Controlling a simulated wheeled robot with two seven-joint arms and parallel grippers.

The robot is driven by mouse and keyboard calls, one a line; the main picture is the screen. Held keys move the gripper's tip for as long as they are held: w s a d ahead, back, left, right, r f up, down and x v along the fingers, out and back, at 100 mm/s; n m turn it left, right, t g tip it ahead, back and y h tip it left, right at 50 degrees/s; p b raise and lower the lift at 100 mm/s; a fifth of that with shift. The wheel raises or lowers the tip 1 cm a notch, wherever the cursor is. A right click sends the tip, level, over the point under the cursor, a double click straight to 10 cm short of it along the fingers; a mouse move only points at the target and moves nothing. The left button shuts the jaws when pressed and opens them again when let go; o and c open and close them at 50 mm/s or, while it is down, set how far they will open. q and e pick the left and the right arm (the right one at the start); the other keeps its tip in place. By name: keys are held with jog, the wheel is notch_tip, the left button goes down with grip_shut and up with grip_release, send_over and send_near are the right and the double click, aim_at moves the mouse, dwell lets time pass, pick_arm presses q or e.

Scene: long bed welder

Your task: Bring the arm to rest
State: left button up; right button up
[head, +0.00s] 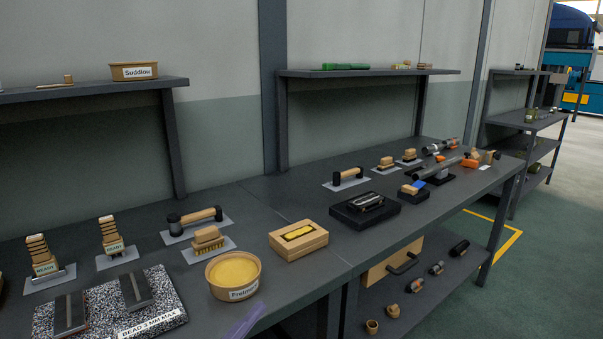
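Neither of my grippers shows in the head view, and no arm can be made out. The long dark workbench (300,209) runs from the lower left to the right, with tools laid out on it. A tub labelled "Prelimat" or similar (233,274) holds yellow material near the front edge. A speckled mat (172,303) bears dark metal pieces at the lower left. A purple translucent piece (246,322) is cut off at the bottom edge; I cannot tell what it is.
A black tray (365,210) stands farther right. Shelves (370,72) hang above. A lower shelf (440,282) holds small parts. Floor (555,255) is clear at right.

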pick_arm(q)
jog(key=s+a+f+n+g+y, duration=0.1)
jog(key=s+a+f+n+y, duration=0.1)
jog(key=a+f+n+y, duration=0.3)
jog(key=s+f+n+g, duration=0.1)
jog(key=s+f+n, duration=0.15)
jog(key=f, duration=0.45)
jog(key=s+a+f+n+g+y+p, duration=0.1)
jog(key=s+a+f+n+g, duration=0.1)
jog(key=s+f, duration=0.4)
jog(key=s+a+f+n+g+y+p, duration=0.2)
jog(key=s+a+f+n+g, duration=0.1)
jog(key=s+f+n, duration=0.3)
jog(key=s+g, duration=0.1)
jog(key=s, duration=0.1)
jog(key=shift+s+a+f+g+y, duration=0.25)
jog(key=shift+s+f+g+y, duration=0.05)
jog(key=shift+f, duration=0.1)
